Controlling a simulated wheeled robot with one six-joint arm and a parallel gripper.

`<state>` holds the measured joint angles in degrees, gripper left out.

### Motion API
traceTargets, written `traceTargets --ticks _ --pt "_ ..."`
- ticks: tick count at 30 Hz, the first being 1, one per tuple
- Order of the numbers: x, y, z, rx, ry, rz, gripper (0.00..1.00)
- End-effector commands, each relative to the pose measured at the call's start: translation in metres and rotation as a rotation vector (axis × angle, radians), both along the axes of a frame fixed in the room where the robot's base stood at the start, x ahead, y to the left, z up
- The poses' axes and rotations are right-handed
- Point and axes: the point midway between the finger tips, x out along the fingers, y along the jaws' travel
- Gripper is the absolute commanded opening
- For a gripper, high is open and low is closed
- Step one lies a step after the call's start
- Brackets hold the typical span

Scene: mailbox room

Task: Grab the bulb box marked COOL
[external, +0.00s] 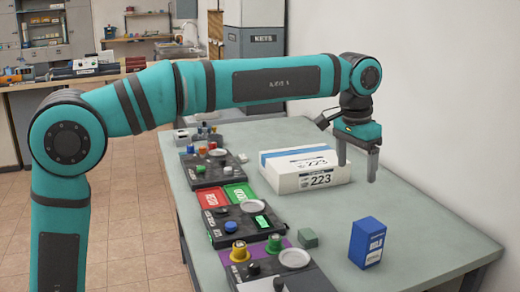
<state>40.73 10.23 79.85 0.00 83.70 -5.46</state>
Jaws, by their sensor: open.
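A blue box (360,244) stands upright on the table at the front right. It has white label patches on its side, but the print is too small to read, so I cannot tell whether it says COOL. My gripper (357,171) points down with its two fingers apart and nothing between them. It hangs above the table, higher in the picture than the blue box and apart from it. No other bulb box can be made out.
A white carton (290,180) marked 223 with a blue stripe lies left of my gripper. Dark panels with buttons, dishes and coloured pads (240,222) line the table's left side. A small green block (308,238) sits left of the blue box. The table's (440,235) right side is clear; a wall stands behind.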

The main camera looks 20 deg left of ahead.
Motion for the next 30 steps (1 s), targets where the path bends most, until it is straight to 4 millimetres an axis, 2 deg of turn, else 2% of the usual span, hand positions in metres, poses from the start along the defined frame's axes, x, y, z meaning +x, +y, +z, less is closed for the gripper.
traceTargets --ticks 1,3,8,14,30 --pt "-0.001 -0.015 -0.006 0.018 0.021 -0.014 0.8" --pt "-0.004 -0.028 -0.011 0.039 0.045 -0.028 0.8" --pt "-0.008 -0.045 -0.018 0.069 0.077 -0.045 0.8" --pt "-0.009 -0.047 -0.036 0.075 0.083 -0.048 0.8" --pt "-0.009 -0.047 -0.127 0.074 0.082 -0.047 0.8"
